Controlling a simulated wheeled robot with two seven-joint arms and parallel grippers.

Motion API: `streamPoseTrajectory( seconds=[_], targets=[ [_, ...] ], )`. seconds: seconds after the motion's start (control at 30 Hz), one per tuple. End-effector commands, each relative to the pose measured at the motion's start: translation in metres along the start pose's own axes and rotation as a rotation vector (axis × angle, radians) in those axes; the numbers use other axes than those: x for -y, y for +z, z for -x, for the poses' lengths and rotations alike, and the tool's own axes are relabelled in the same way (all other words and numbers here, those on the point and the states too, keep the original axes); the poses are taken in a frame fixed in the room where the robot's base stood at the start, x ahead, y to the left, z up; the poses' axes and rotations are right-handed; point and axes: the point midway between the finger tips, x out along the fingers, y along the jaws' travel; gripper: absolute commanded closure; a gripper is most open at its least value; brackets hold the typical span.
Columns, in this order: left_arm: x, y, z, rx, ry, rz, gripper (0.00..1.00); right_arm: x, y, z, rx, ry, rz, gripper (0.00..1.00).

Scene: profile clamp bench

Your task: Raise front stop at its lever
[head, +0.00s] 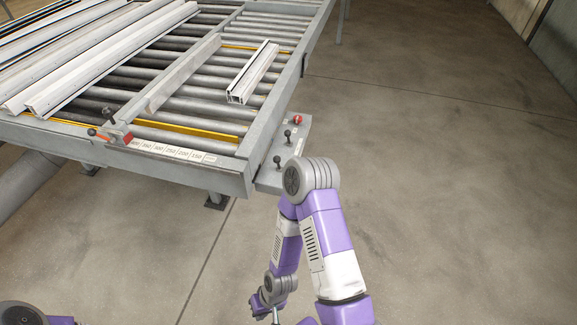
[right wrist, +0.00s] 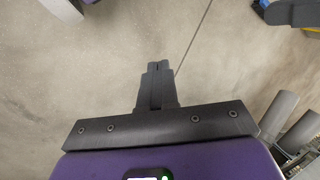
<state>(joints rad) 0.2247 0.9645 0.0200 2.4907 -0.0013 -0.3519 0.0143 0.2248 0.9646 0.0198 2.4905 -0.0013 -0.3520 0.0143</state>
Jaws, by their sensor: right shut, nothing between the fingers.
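A grey side panel (head: 270,183) on the bench's right front side carries a row of small levers. Two have black knobs, the near lever (head: 277,160) and the middle lever (head: 287,134); a red knob (head: 297,119) is at the far end. I cannot tell which belongs to the front stop. My right gripper shows in the right wrist view (right wrist: 158,67) with its fingers together, empty, over bare floor. In the head view it is low, near the bottom edge, well short of the panel, and its fingertips are hard to make out. My left gripper is out of view.
The roller bench (head: 222,167) bears a short pale profile (head: 253,72) and several long ones at left. A red clamp piece (head: 117,133) with a lever sits on the scaled front rail. My right elbow rises close to the panel. Open concrete floor (head: 440,170) lies right.

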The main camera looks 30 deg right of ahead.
Motion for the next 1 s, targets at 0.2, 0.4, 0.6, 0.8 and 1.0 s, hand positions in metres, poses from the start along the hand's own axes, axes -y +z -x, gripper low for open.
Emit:
streamPoseTrajectory(
  seconds=[0.2,0.4,0.6,0.8,1.0],
  targets=[
    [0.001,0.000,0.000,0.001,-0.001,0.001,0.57,0.000,0.000,0.000,-0.001,0.000,0.000,1.00],
    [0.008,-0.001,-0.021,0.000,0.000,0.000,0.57,-0.005,-0.044,-0.008,-0.180,0.023,0.016,1.00],
    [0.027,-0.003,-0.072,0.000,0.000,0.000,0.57,-0.020,-0.156,0.017,-0.704,0.131,0.059,1.00],
    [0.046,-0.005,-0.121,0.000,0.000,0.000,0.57,-0.035,-0.228,0.103,-1.265,0.333,0.077,1.00],
    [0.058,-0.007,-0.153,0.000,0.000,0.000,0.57,-0.045,-0.232,0.184,-1.652,0.548,0.047,1.00]
  ],
)
